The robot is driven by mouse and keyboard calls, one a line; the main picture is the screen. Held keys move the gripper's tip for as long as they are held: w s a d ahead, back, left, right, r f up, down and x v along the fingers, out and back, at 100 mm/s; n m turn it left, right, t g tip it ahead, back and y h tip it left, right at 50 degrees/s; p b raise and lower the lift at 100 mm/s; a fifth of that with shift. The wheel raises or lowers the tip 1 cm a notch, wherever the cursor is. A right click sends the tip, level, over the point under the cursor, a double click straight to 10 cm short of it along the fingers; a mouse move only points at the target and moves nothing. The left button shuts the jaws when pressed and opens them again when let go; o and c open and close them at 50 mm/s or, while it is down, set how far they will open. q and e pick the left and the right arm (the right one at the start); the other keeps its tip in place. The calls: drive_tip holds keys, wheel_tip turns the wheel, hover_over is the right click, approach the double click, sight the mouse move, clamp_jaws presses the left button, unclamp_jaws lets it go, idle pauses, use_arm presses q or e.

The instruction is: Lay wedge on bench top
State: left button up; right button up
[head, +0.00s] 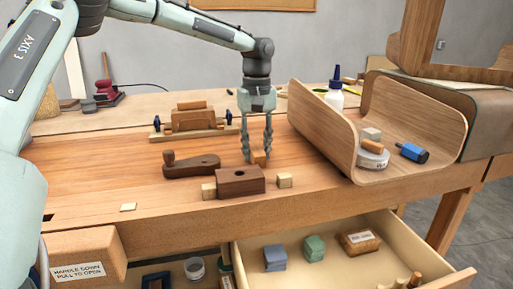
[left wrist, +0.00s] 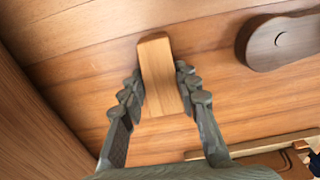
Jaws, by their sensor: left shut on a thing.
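A small light-wood wedge (left wrist: 160,75) is between the fingers of my left gripper (left wrist: 157,97) in the left wrist view. It also shows as a small tan block (head: 260,157) at the fingertips in the head view. My left gripper (head: 258,150) points down, shut on the wedge, low over the bench top (head: 110,180). I cannot tell whether the wedge touches the bench. My right gripper is not in view.
A dark wooden plane body (head: 240,182) sits just in front, with small blocks (head: 284,180) beside it. A dark handled piece (head: 190,165) lies left, a clamped block (head: 193,120) behind. A bent wooden tray (head: 420,110) stands right. An open drawer (head: 350,275) is below the front edge.

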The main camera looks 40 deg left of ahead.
sight(257, 148)
use_arm(q)
drive_tip(key=o, duration=1.2)
drive_tip(key=shift+c, duration=0.2)
wheel_tip(257, 148, up, 12)
